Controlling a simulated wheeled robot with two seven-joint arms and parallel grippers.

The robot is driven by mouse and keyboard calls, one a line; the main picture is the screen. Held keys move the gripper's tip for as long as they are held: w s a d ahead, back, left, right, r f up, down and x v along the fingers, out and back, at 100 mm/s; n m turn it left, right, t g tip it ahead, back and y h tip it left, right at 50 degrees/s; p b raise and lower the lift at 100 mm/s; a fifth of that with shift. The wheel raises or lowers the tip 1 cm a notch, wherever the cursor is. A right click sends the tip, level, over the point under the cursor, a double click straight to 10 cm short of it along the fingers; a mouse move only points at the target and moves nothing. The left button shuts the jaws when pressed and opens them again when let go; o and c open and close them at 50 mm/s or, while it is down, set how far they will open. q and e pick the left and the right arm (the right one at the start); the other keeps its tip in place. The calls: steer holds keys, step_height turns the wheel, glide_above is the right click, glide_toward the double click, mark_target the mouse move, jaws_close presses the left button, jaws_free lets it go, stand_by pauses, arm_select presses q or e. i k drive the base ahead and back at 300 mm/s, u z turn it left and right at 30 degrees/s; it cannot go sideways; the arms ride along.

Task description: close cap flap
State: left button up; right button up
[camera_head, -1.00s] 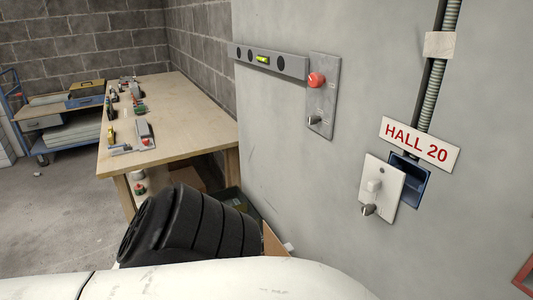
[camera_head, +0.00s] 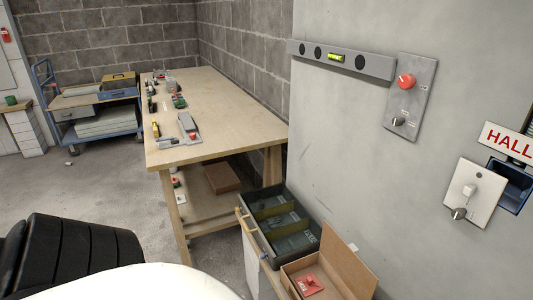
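No part that I can surely name as the cap flap is seen. On the grey wall at the right edge, a white switch plate (camera_head: 471,192) hangs in front of a blue recessed box (camera_head: 514,186), leaving part of the box uncovered. At the bottom, a cardboard box (camera_head: 352,266) stands with its upright back panel raised and a red piece (camera_head: 309,285) inside. Neither of my grippers shows.
A grey panel (camera_head: 420,83) with a red knob and a level (camera_head: 345,59) are on the wall. A compartmented crate (camera_head: 252,239) stands beside the cardboard box. A wooden workbench (camera_head: 220,100) holds small tools. A blue trolley (camera_head: 110,131) stands behind; floor at left is open.

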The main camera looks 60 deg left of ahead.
mark_target(359, 279)
steer(key=u, duration=1.2)
steer(key=k, duration=1.05)
steer(key=u, duration=1)
steer(key=i, duration=0.9)
steer(key=z, duration=0.5)
steer(key=i, duration=0.85)
steer(key=z, duration=0.8)
